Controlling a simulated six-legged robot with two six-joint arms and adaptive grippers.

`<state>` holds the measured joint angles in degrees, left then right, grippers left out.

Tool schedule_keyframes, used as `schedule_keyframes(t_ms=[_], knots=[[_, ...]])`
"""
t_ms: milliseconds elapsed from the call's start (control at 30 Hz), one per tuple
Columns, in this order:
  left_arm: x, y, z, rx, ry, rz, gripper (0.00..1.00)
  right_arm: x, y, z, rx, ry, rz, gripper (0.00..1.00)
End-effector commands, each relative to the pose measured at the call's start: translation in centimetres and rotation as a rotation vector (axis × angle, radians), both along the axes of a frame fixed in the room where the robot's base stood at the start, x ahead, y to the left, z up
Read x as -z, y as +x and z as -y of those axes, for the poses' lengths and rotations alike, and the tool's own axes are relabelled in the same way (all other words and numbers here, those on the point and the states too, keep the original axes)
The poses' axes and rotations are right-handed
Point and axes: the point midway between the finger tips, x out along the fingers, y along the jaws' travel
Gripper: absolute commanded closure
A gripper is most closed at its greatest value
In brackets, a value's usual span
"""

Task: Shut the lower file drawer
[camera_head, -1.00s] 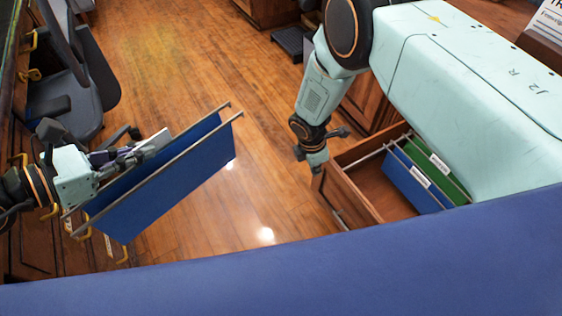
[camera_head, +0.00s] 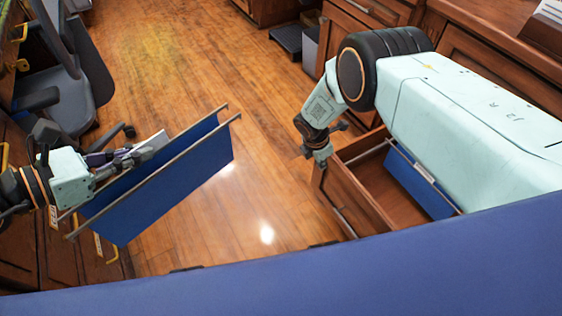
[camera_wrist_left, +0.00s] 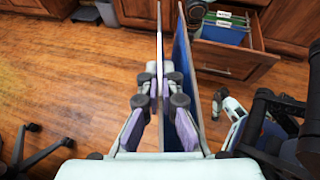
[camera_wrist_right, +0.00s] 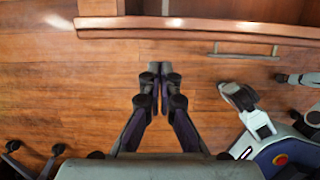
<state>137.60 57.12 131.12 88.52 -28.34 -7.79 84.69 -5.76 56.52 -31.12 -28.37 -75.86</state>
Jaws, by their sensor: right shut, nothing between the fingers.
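The lower file drawer (camera_head: 345,197) stands open at the right in the head view. A blue folder (camera_head: 418,182) hangs inside it; green folders (camera_wrist_left: 223,14) behind show in the left wrist view. My right gripper (camera_head: 318,157) is shut and empty just outside the drawer's front, near its far corner. In the right wrist view its closed tips (camera_wrist_right: 160,68) lie just below the drawer front's edge (camera_wrist_right: 200,29) in the picture. My left gripper (camera_head: 145,153) is shut on a blue hanging folder (camera_head: 170,188) with metal rails, held at the left, well away from the drawer.
Wooden cabinets (camera_head: 465,60) line the right. The drawer's metal handle (camera_wrist_right: 245,56) shows in the right wrist view. An office chair (camera_head: 70,85) stands at the left. The wood floor (camera_head: 230,65) between is clear.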

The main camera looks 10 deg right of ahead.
Motion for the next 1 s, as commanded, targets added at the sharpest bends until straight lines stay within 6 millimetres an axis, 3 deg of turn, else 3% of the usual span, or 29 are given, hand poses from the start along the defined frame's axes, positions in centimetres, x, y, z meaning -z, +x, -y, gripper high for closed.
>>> schedule_keyframes(t_ms=[200, 733, 1000], knots=[[0.5, 0.0, 0.0, 0.0, -0.001, 0.001, 1.0, 0.0, 0.6, 1.7, 0.0, 0.0, 0.0, 1.0], [0.4, 0.0, 0.0, 0.0, -0.001, 0.001, 1.0, -0.1, 0.5, 2.1, -0.001, 0.001, -0.001, 1.0], [-0.3, 0.2, 0.0, -0.001, -0.001, 0.001, 1.0, -0.2, -0.1, 3.9, 0.001, 0.0, -0.001, 1.0]])
